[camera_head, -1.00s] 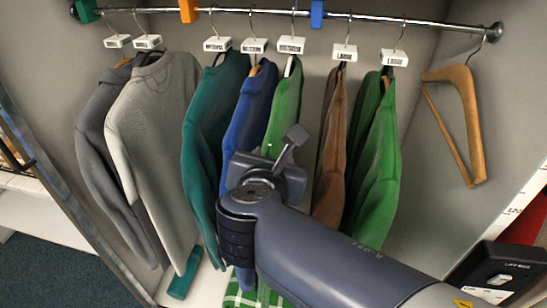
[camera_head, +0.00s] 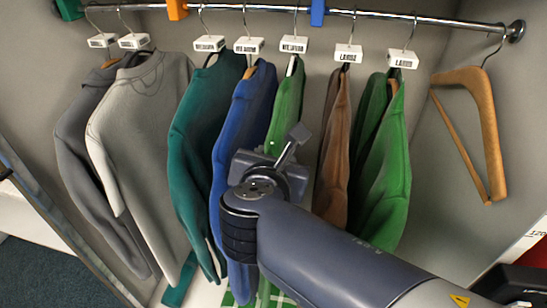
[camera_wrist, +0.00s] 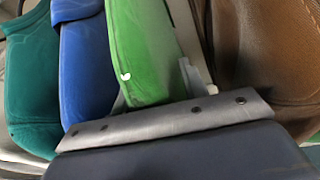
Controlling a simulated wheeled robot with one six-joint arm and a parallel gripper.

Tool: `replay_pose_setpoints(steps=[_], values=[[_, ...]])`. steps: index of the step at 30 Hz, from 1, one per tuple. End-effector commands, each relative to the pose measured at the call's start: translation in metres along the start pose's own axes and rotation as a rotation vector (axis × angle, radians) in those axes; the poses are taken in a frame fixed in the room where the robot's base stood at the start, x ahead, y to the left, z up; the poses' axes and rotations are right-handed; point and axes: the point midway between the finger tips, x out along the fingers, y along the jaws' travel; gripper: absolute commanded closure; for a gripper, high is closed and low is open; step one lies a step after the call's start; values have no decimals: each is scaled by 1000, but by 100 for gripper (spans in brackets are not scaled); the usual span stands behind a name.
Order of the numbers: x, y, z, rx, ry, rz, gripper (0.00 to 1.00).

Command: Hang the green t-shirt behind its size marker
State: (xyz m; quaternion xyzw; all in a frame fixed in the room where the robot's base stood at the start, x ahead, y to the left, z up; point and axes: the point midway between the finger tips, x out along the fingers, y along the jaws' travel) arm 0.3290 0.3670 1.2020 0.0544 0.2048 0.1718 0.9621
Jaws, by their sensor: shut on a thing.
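A green garment (camera_head: 287,105) hangs near the middle of the rail, on a hanger with a white tag (camera_head: 294,45) whose print is too blurred to read. My gripper (camera_wrist: 157,82) is shut on this green garment, which also shows in the wrist view (camera_wrist: 140,40) between the fingers. A small white spot is on its cloth. The hanger hook is still over the rail. On the rail sit a green marker (camera_head: 69,9), an orange marker (camera_head: 177,9) and a blue marker (camera_head: 317,12). The blue one is just right of the held garment's hook. Another green garment (camera_head: 385,170) hangs farther right.
Blue (camera_head: 243,130) and teal (camera_head: 200,130) garments hang close on the left, a brown one (camera_head: 334,150) close on the right. Grey garments (camera_head: 140,120) hang far left. An empty wooden hanger (camera_head: 487,125) hangs at the rail's (camera_head: 430,21) right end. Bare rail lies between the tags.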

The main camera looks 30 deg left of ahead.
Motion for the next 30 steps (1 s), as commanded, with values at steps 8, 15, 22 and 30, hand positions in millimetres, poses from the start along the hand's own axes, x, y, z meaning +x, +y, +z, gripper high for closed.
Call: replay_pose_setpoints(steps=[8, 15, 22, 30], values=[[7, -1, -1, 2, -3, -3, 100], [6, -1, -1, 1, -3, -2, 54], [6, -1, -1, 1, -2, -3, 35], [6, -1, -2, 1, 0, -3, 33]])
